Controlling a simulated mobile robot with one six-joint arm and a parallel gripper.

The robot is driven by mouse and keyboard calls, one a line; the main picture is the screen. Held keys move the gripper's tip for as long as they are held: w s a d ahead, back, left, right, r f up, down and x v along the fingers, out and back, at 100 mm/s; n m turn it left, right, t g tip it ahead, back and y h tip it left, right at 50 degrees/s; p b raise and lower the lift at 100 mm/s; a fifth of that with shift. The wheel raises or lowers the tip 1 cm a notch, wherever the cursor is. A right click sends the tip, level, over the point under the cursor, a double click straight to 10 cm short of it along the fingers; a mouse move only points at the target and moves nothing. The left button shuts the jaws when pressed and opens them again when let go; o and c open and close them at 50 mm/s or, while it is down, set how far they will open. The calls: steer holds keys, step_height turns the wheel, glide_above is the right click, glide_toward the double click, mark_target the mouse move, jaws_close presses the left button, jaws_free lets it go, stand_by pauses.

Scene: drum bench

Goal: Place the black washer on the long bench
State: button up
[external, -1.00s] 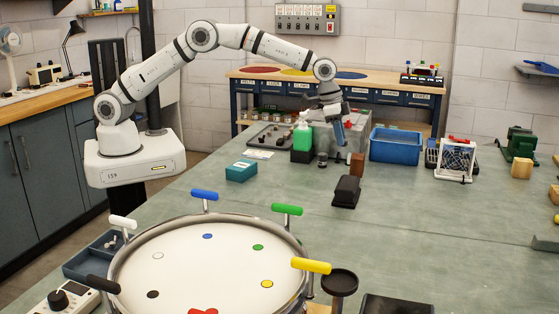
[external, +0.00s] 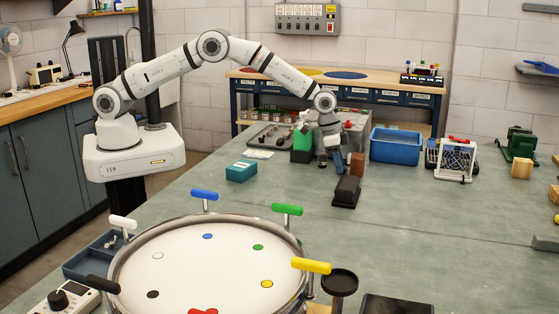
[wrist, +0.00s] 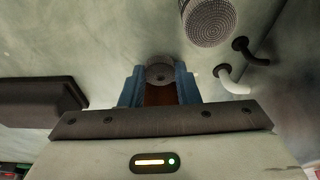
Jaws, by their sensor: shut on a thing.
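My gripper (external: 338,165) is low over the grey-green bench (external: 420,235), between a small dark jar-like thing and a brown block. In the wrist view, the blue fingers of my gripper (wrist: 160,82) are closed around a round, dark grey piece (wrist: 160,70) at their tips. It looks like the black washer, but its hole cannot be made out. In the external view the fingers hide it. I cannot tell whether it touches the bench.
A blue bin (external: 396,146) stands behind, right. A drum (external: 205,268) fills the front left.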

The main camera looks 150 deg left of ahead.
steer(key=shift+f, duration=0.2)
steer(key=o, duration=0.9)
steer(key=shift+o, duration=0.2)
steer(key=shift+r, duration=0.15)
